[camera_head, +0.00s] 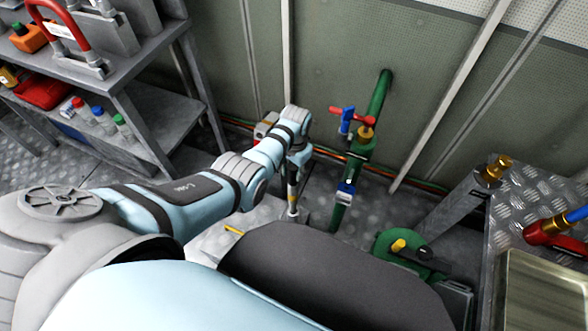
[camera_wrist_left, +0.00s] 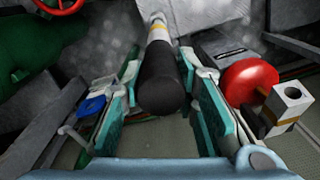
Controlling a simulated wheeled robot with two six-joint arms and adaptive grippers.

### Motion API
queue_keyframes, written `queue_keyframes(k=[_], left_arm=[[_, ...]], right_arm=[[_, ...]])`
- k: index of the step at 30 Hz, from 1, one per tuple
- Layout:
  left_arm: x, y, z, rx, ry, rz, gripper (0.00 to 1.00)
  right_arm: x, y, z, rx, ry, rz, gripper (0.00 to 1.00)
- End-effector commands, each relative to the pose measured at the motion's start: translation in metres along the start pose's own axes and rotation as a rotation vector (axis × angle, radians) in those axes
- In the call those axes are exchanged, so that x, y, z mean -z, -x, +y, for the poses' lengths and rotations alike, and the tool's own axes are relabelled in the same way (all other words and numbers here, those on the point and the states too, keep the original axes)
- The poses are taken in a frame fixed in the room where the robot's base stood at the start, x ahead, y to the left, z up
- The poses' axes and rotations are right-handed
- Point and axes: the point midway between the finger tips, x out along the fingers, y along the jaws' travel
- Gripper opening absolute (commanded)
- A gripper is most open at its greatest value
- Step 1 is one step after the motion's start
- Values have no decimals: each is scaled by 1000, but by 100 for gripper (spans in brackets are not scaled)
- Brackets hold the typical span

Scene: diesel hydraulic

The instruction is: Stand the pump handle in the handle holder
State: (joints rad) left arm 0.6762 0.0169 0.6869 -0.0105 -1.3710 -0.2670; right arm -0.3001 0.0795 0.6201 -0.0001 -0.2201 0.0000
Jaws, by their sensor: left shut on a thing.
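The pump handle (camera_head: 292,204) hangs roughly upright in my left gripper (camera_head: 297,168), near the middle of the head view. In the left wrist view the handle (camera_wrist_left: 161,78) shows a thick black grip, a yellow band and a pale shaft pointing away. The pads of my left gripper (camera_wrist_left: 162,66) are shut on both sides of the black grip. I cannot identify the handle holder with certainty. My right gripper is not in view.
A pale block with a hole (camera_wrist_left: 292,92) and a red round part (camera_wrist_left: 249,82) lie right of the gripper. A green pipe with a red-handled valve (camera_head: 366,133) stands at the wall. A workbench (camera_head: 140,62) is left; a metal-topped table (camera_head: 510,210) is right.

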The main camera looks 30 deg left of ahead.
Motion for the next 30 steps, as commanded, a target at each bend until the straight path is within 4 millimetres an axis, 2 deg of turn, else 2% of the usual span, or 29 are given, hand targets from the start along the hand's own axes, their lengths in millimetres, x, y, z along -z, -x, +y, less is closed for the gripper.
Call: queue_keyframes(k=[30], left_arm=[[0, -23, 0, 0, 0, 0, 0]], right_arm=[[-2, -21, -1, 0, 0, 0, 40]])
